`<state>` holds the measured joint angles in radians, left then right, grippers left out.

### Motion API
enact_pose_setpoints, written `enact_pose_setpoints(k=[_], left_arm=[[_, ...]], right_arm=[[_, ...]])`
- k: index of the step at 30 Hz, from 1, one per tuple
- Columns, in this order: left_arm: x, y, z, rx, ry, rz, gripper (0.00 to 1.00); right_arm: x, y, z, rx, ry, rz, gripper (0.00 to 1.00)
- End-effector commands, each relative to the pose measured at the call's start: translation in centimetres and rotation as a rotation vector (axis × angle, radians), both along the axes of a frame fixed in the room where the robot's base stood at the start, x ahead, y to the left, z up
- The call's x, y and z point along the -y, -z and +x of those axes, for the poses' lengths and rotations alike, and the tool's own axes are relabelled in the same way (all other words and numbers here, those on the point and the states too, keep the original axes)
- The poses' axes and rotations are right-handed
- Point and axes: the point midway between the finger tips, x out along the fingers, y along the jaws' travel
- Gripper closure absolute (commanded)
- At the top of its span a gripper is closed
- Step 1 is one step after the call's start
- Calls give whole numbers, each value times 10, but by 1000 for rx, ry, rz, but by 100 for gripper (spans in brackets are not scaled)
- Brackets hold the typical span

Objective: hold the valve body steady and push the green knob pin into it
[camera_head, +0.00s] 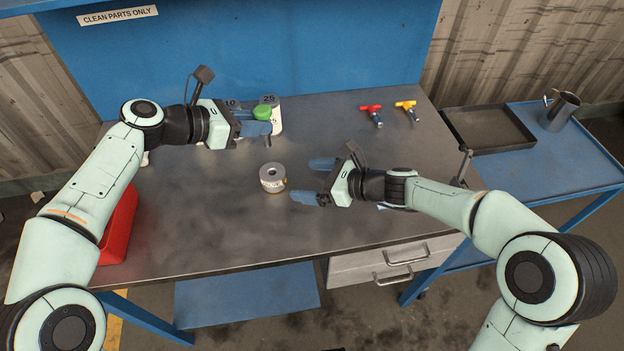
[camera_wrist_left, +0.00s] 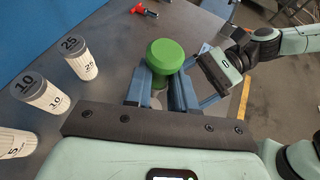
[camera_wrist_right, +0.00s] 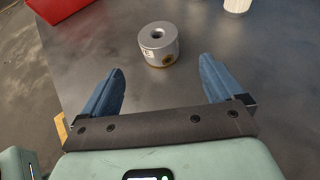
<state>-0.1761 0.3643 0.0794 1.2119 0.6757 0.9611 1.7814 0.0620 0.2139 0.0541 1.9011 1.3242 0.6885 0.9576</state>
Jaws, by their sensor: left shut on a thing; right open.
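The valve body (camera_head: 273,177), a short grey cylinder with a hole in its top, stands upright on the table. In the right wrist view the valve body (camera_wrist_right: 159,46) is ahead of and between the spread fingers, apart from both. My right gripper (camera_head: 306,180) is open and empty, to the right of it. The green knob pin (camera_head: 262,113) is in my left gripper (camera_head: 258,127), which is shut on it. In the left wrist view the green knob (camera_wrist_left: 164,55) sits above the fingers, its stem between them. The left gripper is behind the valve body, toward the blue panel.
White weights (camera_wrist_left: 82,58) marked 25 and 10 stand behind the left gripper. A red pin (camera_head: 371,114) and a yellow pin (camera_head: 406,110) lie at the back right. A red bin (camera_head: 119,226) is at the left edge. A dark tray (camera_head: 488,128) and metal mug (camera_head: 561,110) are on the blue side cart.

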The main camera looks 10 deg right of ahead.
Motion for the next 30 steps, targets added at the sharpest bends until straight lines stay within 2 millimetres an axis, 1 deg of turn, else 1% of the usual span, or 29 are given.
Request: enact_pose_setpoints(k=[5, 12, 18, 24, 30], left_arm=[[0, 0, 0, 0, 0, -1, 100], [0, 0, 0, 0, 0, -1, 100], [0, 0, 0, 0, 0, -1, 100], [0, -1, 0, 0, 0, -1, 100], [0, -1, 0, 0, 0, -1, 100]], right_arm=[[-19, 10, 12, -3, -3, 1, 6], [-55, 28, 36, -2, -6, 1, 6], [-78, 39, 53, -1, -3, 1, 6], [-88, 44, 60, 0, -3, 1, 6], [-90, 45, 61, -1, -2, 0, 6]])
